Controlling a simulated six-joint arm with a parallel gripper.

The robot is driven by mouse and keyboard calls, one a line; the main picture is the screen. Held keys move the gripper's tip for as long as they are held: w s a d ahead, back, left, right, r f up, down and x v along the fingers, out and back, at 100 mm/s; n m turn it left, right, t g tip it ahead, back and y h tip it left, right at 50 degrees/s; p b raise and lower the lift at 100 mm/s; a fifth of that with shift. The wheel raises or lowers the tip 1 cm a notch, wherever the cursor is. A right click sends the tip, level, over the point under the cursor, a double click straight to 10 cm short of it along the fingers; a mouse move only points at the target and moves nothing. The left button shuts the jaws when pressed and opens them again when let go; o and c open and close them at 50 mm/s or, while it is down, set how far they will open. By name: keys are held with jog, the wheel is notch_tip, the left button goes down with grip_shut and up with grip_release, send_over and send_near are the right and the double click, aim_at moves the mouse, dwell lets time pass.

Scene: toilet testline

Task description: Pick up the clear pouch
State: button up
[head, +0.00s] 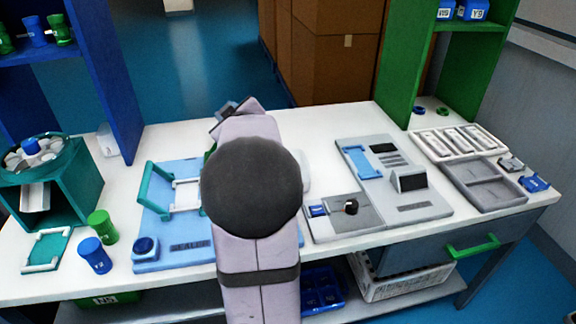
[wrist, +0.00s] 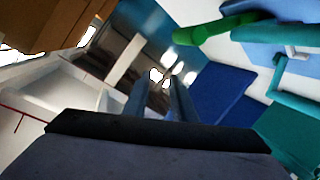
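I cannot pick out the clear pouch with certainty. A pale, see-through-looking item (head: 108,140) stands on the table beside the blue shelf post in the head view, and it may be the pouch. My gripper (wrist: 157,88) shows in the wrist view with its two fingers apart and nothing seen between them. The blue sealer (head: 165,262), with a teal handle frame (head: 155,190), lies left of my arm.
A green bottle (head: 102,227) and a blue bottle (head: 95,255) stand at the left front, near a teal dispenser (head: 75,195). A grey device (head: 415,205) and a grey tray (head: 485,192) are on the right. A green shelf (head: 400,70) rises at the back right.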

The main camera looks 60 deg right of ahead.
jog(key=s+d+f+m+g+p, duration=0.15)
jog(key=s+f, duration=0.25)
jog(key=s, duration=0.4)
jog(key=s+d+f+m+g+p, duration=0.1)
jog(key=s+d+f+m, duration=0.2)
jog(key=s+f, duration=0.35)
jog(key=m+h+p, duration=0.1)
jog(key=m+p, duration=0.1)
jog(key=m, duration=0.1)
send_near(309, 173)
jog(key=shift+w+d+r, duration=0.2)
jog(key=shift+w+d, duration=0.05)
jog(key=shift+w, duration=0.3)
jog(key=shift+w+d+r, duration=0.25)
jog(key=shift+w, duration=0.3)
jog(key=shift+s+a+f+m, duration=0.25)
jog(key=shift+s+m, duration=0.1)
jog(key=shift+s, duration=0.1)
jog(key=x, duration=0.6)
jog(key=shift+w+d+f, duration=0.1)
jog(key=shift+w+d, duration=0.1)
jog(key=shift+w, duration=0.05)
jog(key=shift+s+d+p+x, duration=0.15)
jog(key=shift+p+x, duration=0.2)
jog(key=shift+x, duration=1.05)
jog(key=shift+s+d+p+x, duration=0.1)
jog(key=shift+p+x, duration=0.2)
jog(key=shift+x, duration=1.05)
jog(key=shift+c, duration=0.3)
grip_shut()
